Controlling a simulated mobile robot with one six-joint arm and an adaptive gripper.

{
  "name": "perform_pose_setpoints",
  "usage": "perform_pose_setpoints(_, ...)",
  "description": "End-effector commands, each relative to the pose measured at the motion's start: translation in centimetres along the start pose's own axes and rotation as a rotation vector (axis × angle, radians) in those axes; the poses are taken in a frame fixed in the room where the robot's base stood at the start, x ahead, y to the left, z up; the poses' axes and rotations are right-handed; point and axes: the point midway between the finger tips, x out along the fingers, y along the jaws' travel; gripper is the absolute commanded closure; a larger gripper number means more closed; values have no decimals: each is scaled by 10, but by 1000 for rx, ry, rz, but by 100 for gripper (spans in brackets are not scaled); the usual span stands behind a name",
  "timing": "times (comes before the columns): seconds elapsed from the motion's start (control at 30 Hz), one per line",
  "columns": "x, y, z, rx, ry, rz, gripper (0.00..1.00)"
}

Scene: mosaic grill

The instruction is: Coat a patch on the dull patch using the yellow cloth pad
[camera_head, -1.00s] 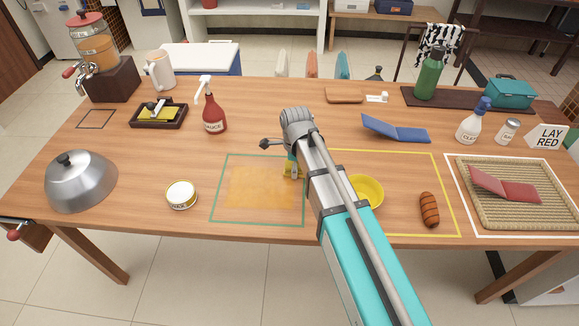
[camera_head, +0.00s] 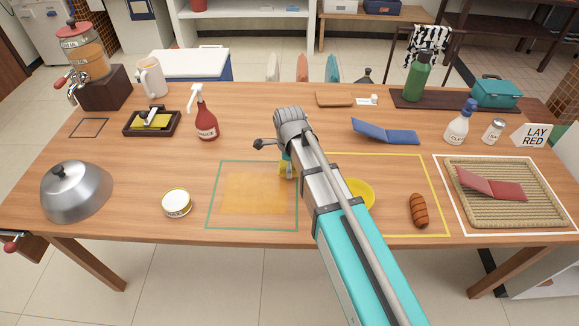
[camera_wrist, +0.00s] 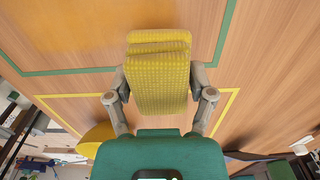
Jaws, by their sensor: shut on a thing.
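My gripper (camera_wrist: 165,92) is shut on the yellow cloth pad (camera_wrist: 160,72), which sits between its two fingers in the wrist view. In the head view the pad (camera_head: 284,169) shows only partly beside my arm, near the upper right corner of the green outline (camera_head: 208,195). The dull patch (camera_head: 254,193) is an orange-tan area of the wooden table inside that outline. The pad is at or just past the patch's right side; I cannot tell whether it touches the table. My arm hides part of the pad.
A wax tin (camera_head: 177,203) stands left of the outline, and a red sauce bottle (camera_head: 205,115) behind it. A yellow dish (camera_head: 358,194) and a sausage (camera_head: 418,210) lie to the right. A metal dome (camera_head: 76,190) stands at far left.

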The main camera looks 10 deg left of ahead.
Motion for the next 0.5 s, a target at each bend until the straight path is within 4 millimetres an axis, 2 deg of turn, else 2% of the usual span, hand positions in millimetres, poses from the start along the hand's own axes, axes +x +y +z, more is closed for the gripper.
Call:
perform_pose_setpoints(0.03, -8, 0, 0, 0, 0, 0, 68)
perform_pose_setpoints(0.3, -26, 0, 0, 0, -1, 0, 68)
perform_pose_setpoints(0.5, -34, 0, 0, 0, -1, 0, 68)
